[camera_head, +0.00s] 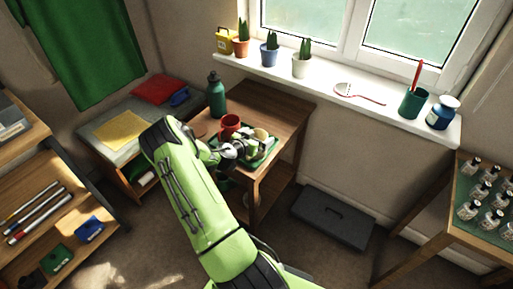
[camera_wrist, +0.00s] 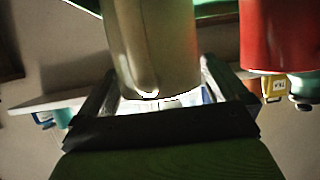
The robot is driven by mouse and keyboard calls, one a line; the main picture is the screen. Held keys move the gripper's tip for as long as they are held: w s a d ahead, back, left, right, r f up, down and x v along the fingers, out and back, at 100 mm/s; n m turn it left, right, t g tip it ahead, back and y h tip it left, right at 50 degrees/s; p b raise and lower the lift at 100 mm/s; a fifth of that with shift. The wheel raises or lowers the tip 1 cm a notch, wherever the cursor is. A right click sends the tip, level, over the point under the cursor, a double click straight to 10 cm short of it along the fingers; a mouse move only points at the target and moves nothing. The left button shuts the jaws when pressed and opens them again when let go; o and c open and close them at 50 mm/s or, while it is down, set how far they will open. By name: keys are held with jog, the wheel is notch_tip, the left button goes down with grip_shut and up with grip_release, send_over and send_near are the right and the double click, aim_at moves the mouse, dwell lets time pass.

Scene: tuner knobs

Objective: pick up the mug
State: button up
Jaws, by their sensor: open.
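Two cups show on the small wooden table: a red mug (camera_head: 230,122) and a cream mug (camera_head: 261,134), close together at a green tray (camera_head: 270,151). My gripper (camera_head: 246,147) is at the cream mug, partly covering it and the tray. In the wrist view, the cream mug (camera_wrist: 152,45) fills the space between the fingers of my open gripper (camera_wrist: 158,82), with its handle toward the palm. I cannot tell whether either finger touches it. The red mug (camera_wrist: 280,38) stands just outside the finger on the right of that view.
A dark green bottle (camera_head: 216,95) stands behind the red mug on the wooden table (camera_head: 285,103). The white windowsill (camera_head: 325,88) behind holds potted plants and a green cup (camera_head: 412,103). A dark grey box (camera_head: 332,218) lies on the floor to the right.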

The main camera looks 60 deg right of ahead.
jog(key=shift+c, duration=0.3)
jog(key=c, duration=1.5)
jog(key=shift+r, duration=0.15)
jog(key=shift+r+p, duration=0.5)
jog(key=shift+r, duration=1.05)
jog(key=shift+a+r, duration=0.15)
jog(key=shift+a, duration=0.1)
jog(key=a, duration=0.5)
jog(key=w+a, duration=0.1)
jog(key=a, duration=0.5)
jog(key=w+a, duration=0.1)
jog(key=a, duration=0.5)
jog(key=shift+a, duration=0.25)
